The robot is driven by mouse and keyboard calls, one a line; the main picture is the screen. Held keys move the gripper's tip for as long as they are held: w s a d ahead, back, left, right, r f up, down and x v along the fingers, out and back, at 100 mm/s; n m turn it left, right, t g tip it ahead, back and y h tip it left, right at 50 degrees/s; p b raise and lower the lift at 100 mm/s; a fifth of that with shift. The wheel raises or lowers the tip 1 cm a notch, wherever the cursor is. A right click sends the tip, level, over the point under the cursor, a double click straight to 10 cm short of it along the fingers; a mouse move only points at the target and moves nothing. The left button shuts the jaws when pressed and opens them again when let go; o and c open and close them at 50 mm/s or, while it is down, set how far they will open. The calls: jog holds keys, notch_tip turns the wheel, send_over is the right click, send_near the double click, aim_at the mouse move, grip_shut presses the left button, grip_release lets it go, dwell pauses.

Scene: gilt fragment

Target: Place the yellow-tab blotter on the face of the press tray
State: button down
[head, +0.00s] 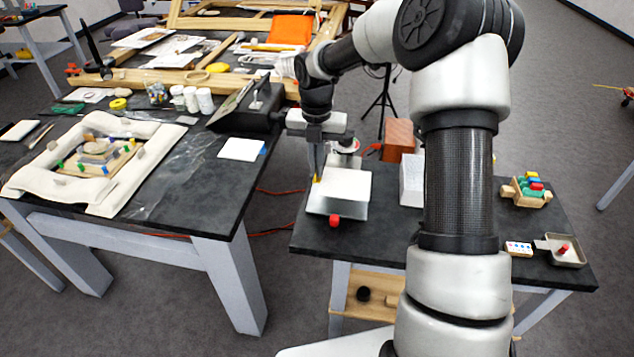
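My gripper (317,176) points down at the left back edge of a silver box with a white top and a red knob (334,221) at its front, which looks like the press tray (345,210). A small yellow tab shows right at my fingertips. A flat white sheet, seemingly the yellow-tab blotter (345,184), covers the top of the box at that tab. I cannot tell whether the fingers are closed on the tab, nor whether the sheet lies fully on the face. My arm hides part of the right table.
A white sheet with a blue tab (240,149) lies on the left table's right edge. A white block (411,180) and a reddish-brown box (398,139) stand right of the tray. A gap separates the two tables. A wooden rack of coloured pieces (526,190) is far right.

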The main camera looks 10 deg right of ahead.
aim_at(317, 181)
jog(key=shift+f, duration=2.55)
jog(key=shift+f, duration=0.1)
jog(key=c, duration=2)
grip_release()
notch_tip(317, 181, up, 12)
jog(key=shift+r+p, duration=0.1)
jog(key=shift+p, duration=0.25)
